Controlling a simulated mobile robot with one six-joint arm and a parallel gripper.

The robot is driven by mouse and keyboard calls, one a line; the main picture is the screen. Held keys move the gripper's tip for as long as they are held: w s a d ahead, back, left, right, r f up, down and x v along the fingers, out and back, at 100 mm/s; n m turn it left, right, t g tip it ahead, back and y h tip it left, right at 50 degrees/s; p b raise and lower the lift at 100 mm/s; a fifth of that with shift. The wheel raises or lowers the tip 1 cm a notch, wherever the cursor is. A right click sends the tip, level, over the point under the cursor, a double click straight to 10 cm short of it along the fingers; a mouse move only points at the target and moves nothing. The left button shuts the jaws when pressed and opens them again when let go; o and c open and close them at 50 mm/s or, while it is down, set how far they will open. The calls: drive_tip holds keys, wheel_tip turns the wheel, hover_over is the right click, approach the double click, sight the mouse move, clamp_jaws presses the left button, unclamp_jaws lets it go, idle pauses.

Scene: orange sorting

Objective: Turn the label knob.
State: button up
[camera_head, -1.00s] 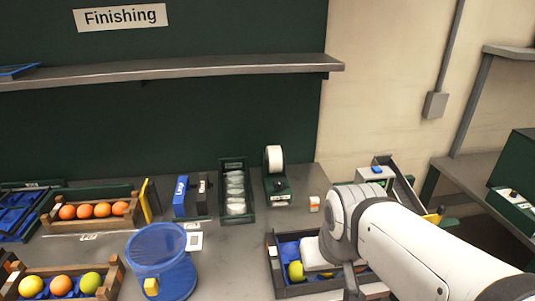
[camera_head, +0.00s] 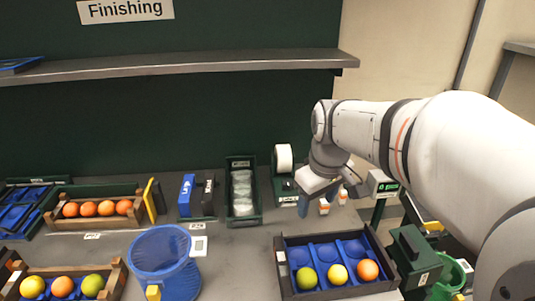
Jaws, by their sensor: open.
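The label dispenser (camera_head: 288,188), a dark green unit with a white roll (camera_head: 284,157) on top, stands at the back of the bench, right of centre. No knob can be made out on it; its right side is partly behind my gripper. My gripper (camera_head: 312,200) is open, just right of and in front of the dispenser, tilted downward. I see nothing held in it. Whether a finger touches the dispenser is not clear.
Small orange-and-white boxes (camera_head: 324,207) stand close by the gripper. A dark crate (camera_head: 281,268) with a blue insert holds several fruits in front. A green tray (camera_head: 233,209) of clear packs stands left of the dispenser. A blue bin (camera_head: 165,258) stands front left.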

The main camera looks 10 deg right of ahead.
drive_tip(key=w+f+n+g, duration=0.1)
drive_tip(key=w+n, duration=0.6)
drive_tip(key=w, duration=1)
drive_tip(key=n+g, duration=0.1)
drive_tip(key=n, duration=0.5)
hover_over(289, 182)
wheel_tip(289, 182, down, 8)
drive_tip(key=shift+s, duration=0.1)
drive_tip(key=shift+f+n, duration=0.25)
drive_tip(key=shift+n, duration=0.05)
wheel_tip(289, 182, down, 8)
drive_tip(key=shift+r, duration=0.25)
drive_tip(key=shift+c, duration=0.3)
